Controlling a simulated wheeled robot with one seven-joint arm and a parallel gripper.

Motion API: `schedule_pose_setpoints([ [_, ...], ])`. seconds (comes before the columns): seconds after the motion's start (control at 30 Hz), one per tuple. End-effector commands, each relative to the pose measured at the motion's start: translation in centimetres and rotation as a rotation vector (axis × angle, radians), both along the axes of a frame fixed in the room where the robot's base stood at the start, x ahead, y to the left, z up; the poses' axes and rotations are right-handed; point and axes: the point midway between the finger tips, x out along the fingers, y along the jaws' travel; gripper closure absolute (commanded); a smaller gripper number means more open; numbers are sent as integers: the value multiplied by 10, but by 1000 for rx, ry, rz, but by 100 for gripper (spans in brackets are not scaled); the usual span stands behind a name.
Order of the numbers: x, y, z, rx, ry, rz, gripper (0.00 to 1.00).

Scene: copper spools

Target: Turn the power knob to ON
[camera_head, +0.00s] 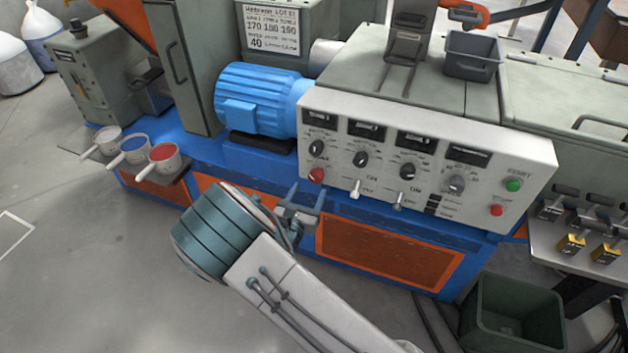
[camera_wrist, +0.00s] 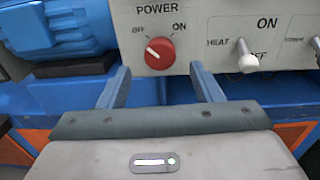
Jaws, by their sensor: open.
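The red power knob (camera_wrist: 160,53) sits on the front of the white control panel, under the word POWER. Its white mark points up and left, toward OFF; ON is printed at its upper right. In the head view the knob (camera_head: 316,175) is at the panel's lower left corner. My gripper (camera_wrist: 160,84) is open and empty. Its two blue fingers stand apart, below and to either side of the knob in the wrist view. In the head view my gripper (camera_head: 303,199) is just below the panel's lower left edge, apart from the knob.
A white-tipped HEAT toggle switch (camera_wrist: 248,62) is right of the knob. Another toggle (camera_head: 398,201) and several dark dials line the control panel (camera_head: 530,150). A blue motor (camera_head: 256,97) stands close on the left. Open floor (camera_head: 90,250) lies to the left.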

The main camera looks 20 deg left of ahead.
Motion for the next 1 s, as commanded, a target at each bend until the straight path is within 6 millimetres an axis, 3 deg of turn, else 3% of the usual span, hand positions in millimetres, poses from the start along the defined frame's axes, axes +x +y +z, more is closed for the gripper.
schedule_pose_setpoints([
  [0.1, 24, -2, 0, 1, -1, -3, 41],
  [0.3, 49, -3, 0, 1, 0, -2, 41],
  [0.7, 57, -3, 0, 1, 1, -1, 41],
  [0.87, 57, -3, 0, 1, 1, -1, 82],
  [1.0, 56, -3, 0, 1, 1, -1, 85],
])
